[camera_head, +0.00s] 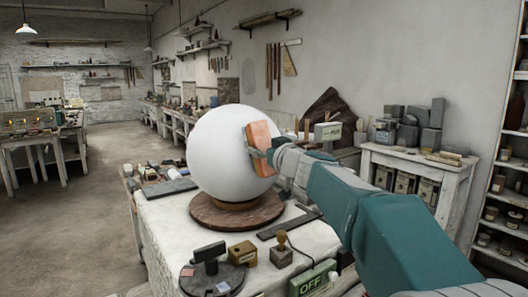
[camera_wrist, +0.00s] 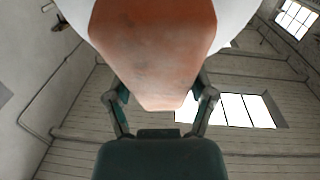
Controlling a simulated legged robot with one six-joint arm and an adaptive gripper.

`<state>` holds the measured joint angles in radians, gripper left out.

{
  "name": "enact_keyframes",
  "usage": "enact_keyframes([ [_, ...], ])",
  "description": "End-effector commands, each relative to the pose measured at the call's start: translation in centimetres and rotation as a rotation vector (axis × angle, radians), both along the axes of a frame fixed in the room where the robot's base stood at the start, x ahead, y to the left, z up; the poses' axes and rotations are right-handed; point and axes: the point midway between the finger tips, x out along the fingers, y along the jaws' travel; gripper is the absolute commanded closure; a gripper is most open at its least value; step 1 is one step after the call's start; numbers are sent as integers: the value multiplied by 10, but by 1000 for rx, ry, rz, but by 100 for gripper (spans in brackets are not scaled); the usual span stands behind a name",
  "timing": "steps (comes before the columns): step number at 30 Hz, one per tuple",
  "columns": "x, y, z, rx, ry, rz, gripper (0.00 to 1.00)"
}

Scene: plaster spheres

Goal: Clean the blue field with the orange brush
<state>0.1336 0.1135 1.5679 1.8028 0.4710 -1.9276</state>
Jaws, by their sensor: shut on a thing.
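A large white plaster sphere (camera_head: 222,150) rests on a round brown wooden base (camera_head: 237,212) on the cloth-covered table. My gripper (camera_head: 262,150) is shut on the orange brush (camera_head: 261,135) and holds it upright at the right side of the sphere. In the wrist view the brush (camera_wrist: 152,50) fills the space between the two fingers (camera_wrist: 160,100), and the white sphere shows behind it on both sides. The brush seems to touch the sphere or be very close; I cannot tell which. No blue field shows on the visible side of the sphere.
The table (camera_head: 150,225) carries a round dark stand (camera_head: 212,280), a small wooden box (camera_head: 242,251), a knobbed block (camera_head: 281,250) and a green box marked OFF (camera_head: 312,279) in front. A side table (camera_head: 425,170) with grey blocks stands at the right. Open floor (camera_head: 60,235) lies left.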

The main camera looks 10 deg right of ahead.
Motion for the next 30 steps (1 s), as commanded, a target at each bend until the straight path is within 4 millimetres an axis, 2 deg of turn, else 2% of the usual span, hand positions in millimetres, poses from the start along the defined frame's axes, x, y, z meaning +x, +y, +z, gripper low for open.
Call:
enact_keyframes([
  [21, 12, 8, 34, -2, -1, 0, 83],
  [26, 12, 8, 34, 0, 0, 0, 83],
  [30, 9, 6, 27, 1, 1, 1, 83],
])
